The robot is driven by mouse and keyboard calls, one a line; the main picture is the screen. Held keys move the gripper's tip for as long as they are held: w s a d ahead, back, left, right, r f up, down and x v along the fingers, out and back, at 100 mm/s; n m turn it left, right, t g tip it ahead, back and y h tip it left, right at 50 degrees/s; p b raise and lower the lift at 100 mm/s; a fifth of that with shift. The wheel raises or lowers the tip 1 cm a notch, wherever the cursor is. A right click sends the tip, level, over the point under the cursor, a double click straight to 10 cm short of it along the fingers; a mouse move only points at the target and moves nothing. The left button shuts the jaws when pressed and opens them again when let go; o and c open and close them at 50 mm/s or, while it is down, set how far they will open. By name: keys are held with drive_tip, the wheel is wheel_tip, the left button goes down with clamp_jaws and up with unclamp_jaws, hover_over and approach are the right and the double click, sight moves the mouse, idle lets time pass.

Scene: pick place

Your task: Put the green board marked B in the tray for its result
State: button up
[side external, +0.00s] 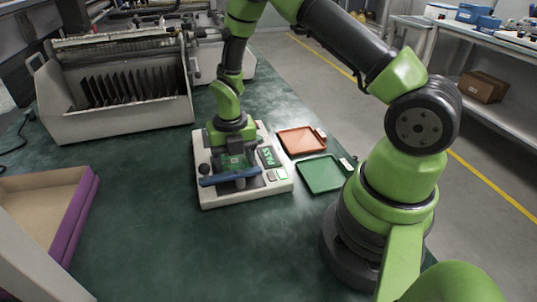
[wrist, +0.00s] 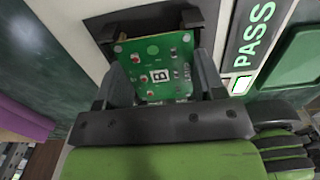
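The green board marked B (wrist: 157,68) is in the dark slot of the tester (side external: 212,190), tilted toward the wrist camera. My gripper (wrist: 163,82) is over the tester with one finger at each side edge of the board, and both look in contact with it. The tester's display reads PASS (wrist: 257,22) in green, with a lit green window (wrist: 241,85) below it. A green tray (side external: 322,174) and an orange-red tray (side external: 301,140) lie right of the tester, both empty. The green tray also shows in the wrist view (wrist: 296,62).
A large rack with dark upright slots (side external: 120,120) stands at the back left. An open box with a purple side (side external: 78,215) is at the front left. A blue bar (side external: 225,180) crosses the tester's front. The dark green bench is clear in front.

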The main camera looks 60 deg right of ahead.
drive_tip(key=shift+r, duration=3)
drive_tip(key=shift+s+d+m, duration=0.25)
drive_tip(key=shift+d+m, duration=0.05)
drive_tip(key=shift+d, duration=0.05)
drive_tip(key=s+d+m, duration=0.7)
drive_tip(key=s+m, duration=0.1)
drive_tip(key=m, duration=0.9)
approach(323, 174)
drive_tip(key=shift+f, duration=3.6)
drive_tip(key=shift+f, duration=0.1)
drive_tip(key=o, duration=0.5)
drive_tip(key=shift+o, duration=0.2)
